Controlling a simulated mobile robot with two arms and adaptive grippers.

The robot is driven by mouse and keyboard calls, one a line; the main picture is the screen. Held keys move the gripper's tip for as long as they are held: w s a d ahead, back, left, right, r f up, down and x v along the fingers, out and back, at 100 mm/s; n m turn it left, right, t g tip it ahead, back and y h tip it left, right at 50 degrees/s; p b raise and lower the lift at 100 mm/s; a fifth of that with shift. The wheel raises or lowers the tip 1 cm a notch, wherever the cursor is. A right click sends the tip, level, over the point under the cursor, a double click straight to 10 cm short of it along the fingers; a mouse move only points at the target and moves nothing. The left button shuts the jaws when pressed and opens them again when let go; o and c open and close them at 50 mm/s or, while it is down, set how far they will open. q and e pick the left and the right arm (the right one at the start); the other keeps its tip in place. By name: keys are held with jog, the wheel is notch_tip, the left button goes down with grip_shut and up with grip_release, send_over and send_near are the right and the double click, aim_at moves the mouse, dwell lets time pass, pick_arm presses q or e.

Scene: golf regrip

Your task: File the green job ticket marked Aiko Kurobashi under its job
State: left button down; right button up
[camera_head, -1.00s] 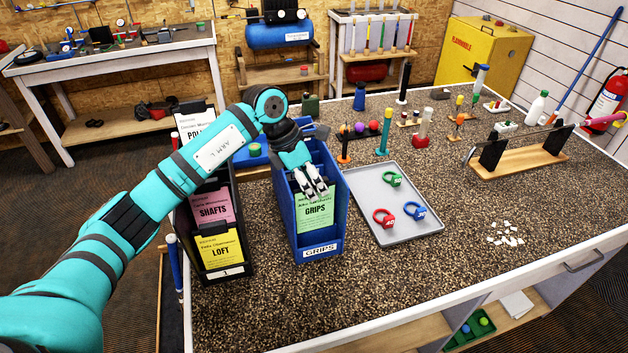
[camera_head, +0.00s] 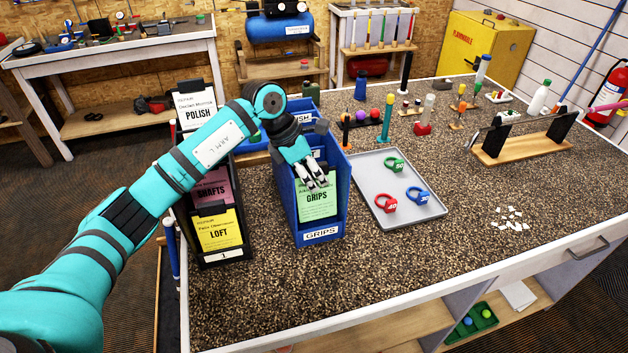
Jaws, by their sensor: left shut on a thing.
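The green job ticket (camera_head: 317,206) reads GRIPS in large print; the smaller line above it is too small to read surely. It stands upright within the front of the blue bin (camera_head: 321,235) labelled GRIPS. My left gripper (camera_head: 318,184) is shut on the ticket's top edge, its fingers pointing down into the bin. A black rack (camera_head: 226,256) to the left holds a yellow LOFT ticket (camera_head: 219,231), a pink SHAFTS ticket (camera_head: 214,189) and a white POLISH ticket (camera_head: 195,108). My left arm hides part of the rack.
A grey tray (camera_head: 432,211) with red, green and blue rings lies right of the bin. Another blue bin (camera_head: 302,106) stands behind, partly hidden. Bottles and small stands fill the bench's back. White chips (camera_head: 511,220) lie at right; the front bench top is clear.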

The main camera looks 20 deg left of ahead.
aim_at(306, 166)
pick_arm(q)
jog(key=f, duration=0.1)
jog(key=s+f, duration=0.1)
jog(key=f, duration=0.1)
jog(key=shift+s+d+g, duration=0.1)
jog(key=shift+g, duration=0.2)
jog(key=c, duration=1.3)
grip_release()
jog(key=shift+c, duration=0.2)
jog(key=shift+a+r, duration=0.2)
jog(key=shift+r, duration=0.4)
jog(key=r, duration=0.1)
jog(key=a+r, duration=0.1)
jog(key=r, duration=0.1)
jog(key=w+r, duration=0.1)
jog(key=shift+a+r, duration=0.35)
jog(key=v, duration=0.8)
jog(key=shift+s+r, duration=0.3)
jog(key=shift+s, duration=0.1)
jog(key=shift+d, duration=0.15)
